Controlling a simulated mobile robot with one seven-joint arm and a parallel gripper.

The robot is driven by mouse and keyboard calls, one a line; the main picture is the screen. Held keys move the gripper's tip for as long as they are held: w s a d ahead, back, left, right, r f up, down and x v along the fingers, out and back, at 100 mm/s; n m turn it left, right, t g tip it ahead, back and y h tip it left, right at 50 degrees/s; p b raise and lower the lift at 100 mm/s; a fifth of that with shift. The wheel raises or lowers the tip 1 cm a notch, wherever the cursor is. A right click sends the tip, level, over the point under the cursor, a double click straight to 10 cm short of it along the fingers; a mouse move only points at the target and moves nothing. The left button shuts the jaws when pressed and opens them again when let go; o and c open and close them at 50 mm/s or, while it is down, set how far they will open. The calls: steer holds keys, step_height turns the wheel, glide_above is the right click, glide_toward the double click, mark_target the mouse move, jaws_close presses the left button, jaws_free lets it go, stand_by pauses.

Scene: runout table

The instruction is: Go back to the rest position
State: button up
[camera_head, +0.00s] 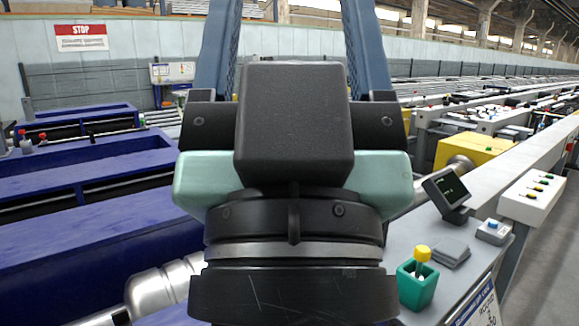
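My gripper (292,20) fills the middle of the head view, seen from behind. It has a black round wrist, a black block on top, pale green sides and two blue fingers pointing away from me. The fingers stand wide apart, with only the background visible between them. Their tips are cut off by the top edge of the picture. I see nothing held between them. The gripper hides the middle of the scene behind it.
A grey control console (420,318) stands at the lower right, with a yellow-knobbed joystick in a green base (417,283) and a small dark screen (447,190). Blue machine beds (90,245) lie left. A long runout table (500,115) extends right. Grey floor (555,255) shows far right.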

step_height(320, 180, up, 26)
steer(key=p, duration=2.5)
steer(key=shift+a+f, duration=0.15)
